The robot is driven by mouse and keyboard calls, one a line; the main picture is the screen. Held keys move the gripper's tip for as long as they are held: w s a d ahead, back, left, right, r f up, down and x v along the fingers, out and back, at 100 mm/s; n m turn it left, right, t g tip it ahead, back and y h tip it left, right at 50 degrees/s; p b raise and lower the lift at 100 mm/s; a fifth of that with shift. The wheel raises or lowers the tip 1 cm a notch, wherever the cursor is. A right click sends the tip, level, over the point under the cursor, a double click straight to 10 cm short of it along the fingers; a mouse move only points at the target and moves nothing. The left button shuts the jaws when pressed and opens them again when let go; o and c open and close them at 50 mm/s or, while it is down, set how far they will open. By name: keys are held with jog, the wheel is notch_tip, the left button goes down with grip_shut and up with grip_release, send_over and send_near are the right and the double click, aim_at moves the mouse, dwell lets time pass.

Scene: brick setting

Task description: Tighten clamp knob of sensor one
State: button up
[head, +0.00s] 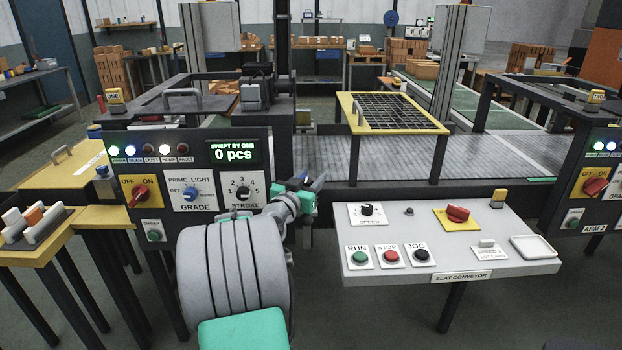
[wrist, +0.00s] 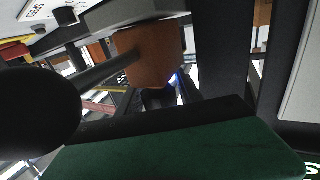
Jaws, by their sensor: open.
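In the wrist view, a brown-orange block (wrist: 150,55) hangs below a grey bracket. A dark rod runs left from it to a large dark rounded piece (wrist: 38,108), which looks like a knob, though I cannot be sure. A small blue glow shows beside the block. A dark green and black piece fills the bottom and looks like part of my gripper. In the head view, my gripper (head: 312,186) is open beside the right edge of the control panel (head: 190,172). It appears empty. My arm hides part of the space there, and the block cannot be made out in that view.
A grey slat conveyor console (head: 520,262) with buttons and a red knob (head: 458,213) stands right of my gripper. The slatted conveyor (head: 480,152) runs behind, with a yellow-framed grid (head: 430,126) above it. Dark frame posts stand close to my gripper.

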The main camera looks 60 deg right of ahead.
jog(key=shift+c, duration=0.2)
grip_shut()
jog(key=g+b, duration=0.1)
jog(key=b, duration=0.2)
jog(key=shift+f+m, duration=0.4)
jog(key=shift+m+g+b, duration=0.4)
jog(key=shift+g+b, duration=0.4)
jog(key=shift+b, duration=0.05)
jog(key=shift+s+m+g+b, duration=0.15)
jog(key=shift+m+g+b, duration=0.25)
jog(key=shift+g+b, duration=0.15)
jog(key=shift+s+r+m+g+y, duration=0.3)
jog(key=shift+r+m+g, duration=0.1)
jog(key=shift+g, duration=0.25)
jog(key=shift+o, duration=0.2)
grip_release()
